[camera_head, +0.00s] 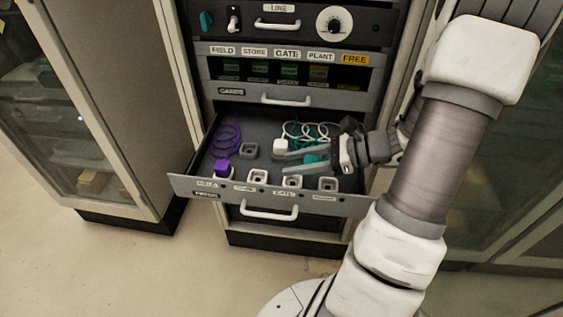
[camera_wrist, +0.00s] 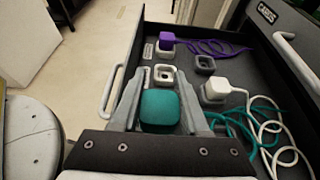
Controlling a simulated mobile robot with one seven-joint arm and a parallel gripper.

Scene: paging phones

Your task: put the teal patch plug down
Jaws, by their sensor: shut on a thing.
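The teal patch plug (camera_wrist: 159,108) is between the two fingers of my gripper (camera_wrist: 162,84) in the wrist view. My gripper is shut on it above the open drawer. In the head view the teal plug (camera_head: 313,160) is partly hidden by the fingers. A teal cord (camera_wrist: 235,132) lies coiled at the back right of the drawer. A front row of pale sockets runs along the drawer's front panel. The second socket from the left (camera_head: 255,174) is empty. In the wrist view an empty pale socket (camera_wrist: 165,76) shows just beyond the teal plug.
A purple plug (camera_head: 222,168) sits in the leftmost front socket, its cord coiled behind. A white plug (camera_head: 281,147) stands further back with a white cord. A dark empty socket (camera_head: 249,150) is at the back left. The open drawer (camera_head: 180,184) has a raised front panel.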

